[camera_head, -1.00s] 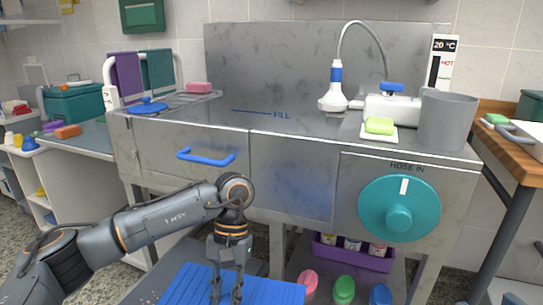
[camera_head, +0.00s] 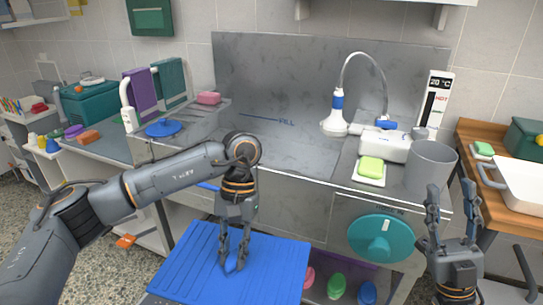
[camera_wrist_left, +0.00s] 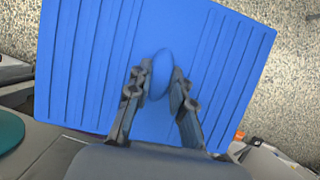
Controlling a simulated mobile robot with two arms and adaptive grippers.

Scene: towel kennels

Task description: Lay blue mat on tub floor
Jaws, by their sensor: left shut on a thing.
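The blue ribbed mat (camera_head: 200,262) is in front of the metal tub at the lower middle of the head view, outside the tub. My left gripper (camera_head: 234,266) points down and is shut on the mat's raised blue knob. In the left wrist view, the fingers (camera_wrist_left: 160,92) close on both sides of the knob, with the mat (camera_wrist_left: 85,70) spread out behind. The tub floor (camera_head: 290,150) shows dark grey and bare below the fill line. My right gripper (camera_head: 437,200) is at the lower right, fingers up, apart and empty.
A shower head (camera_head: 335,122), a green soap (camera_head: 371,167) and a grey bucket (camera_head: 431,168) are on the right. A blue lid (camera_head: 163,128) is on the left ledge.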

